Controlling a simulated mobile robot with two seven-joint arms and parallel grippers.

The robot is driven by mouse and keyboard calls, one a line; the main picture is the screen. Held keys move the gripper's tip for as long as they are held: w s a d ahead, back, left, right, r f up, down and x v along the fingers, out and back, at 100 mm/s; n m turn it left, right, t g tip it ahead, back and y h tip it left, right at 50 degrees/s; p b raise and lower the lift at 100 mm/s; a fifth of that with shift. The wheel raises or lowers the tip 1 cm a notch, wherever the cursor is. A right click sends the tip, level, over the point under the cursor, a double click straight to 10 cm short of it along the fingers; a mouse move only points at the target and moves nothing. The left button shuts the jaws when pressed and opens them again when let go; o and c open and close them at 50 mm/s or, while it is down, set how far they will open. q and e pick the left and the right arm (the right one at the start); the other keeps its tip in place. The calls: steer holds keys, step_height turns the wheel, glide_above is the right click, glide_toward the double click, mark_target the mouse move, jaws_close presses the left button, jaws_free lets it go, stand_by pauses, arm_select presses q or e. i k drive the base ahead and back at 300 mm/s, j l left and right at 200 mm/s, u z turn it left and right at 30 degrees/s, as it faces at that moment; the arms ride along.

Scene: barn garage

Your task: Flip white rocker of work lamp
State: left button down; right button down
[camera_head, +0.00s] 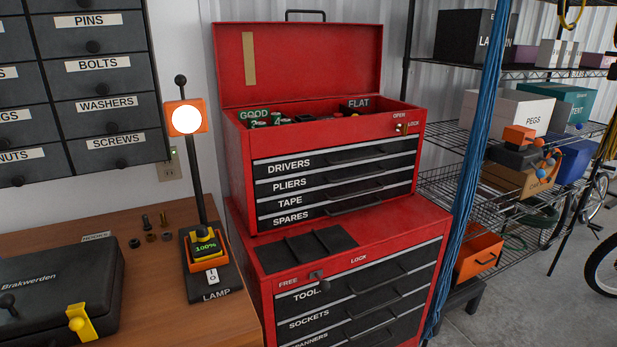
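The work lamp (196,200) stands upright on the right end of the wooden bench. Its black base (215,287) carries the word LAMP. The orange lamp head (186,117) shows a bright white round face. A yellow and black battery (206,246) reading 100% sits in an orange holder low on the post. The white rocker (212,276), marked I and O, is on the front of the base, just below the battery. Neither of my grippers shows in the head view.
A black Brakwerden case (60,285) with a yellow latch (80,322) lies left of the lamp. Several small nuts and bolts (151,237) lie behind it. A red tool chest (340,265) stands close on the lamp's right. Bench space between case and lamp is clear.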

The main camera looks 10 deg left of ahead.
mark_target(212, 276)
steer(key=i+l+u, duration=0.15)
steer(key=l, duration=0.15)
steer(key=i+l+u, duration=0.15)
steer(key=l, duration=0.15)
steer(key=i+l+u, duration=0.15)
steer(key=l, duration=0.15)
steer(key=l+u, duration=0.15)
steer(key=l, duration=0.15)
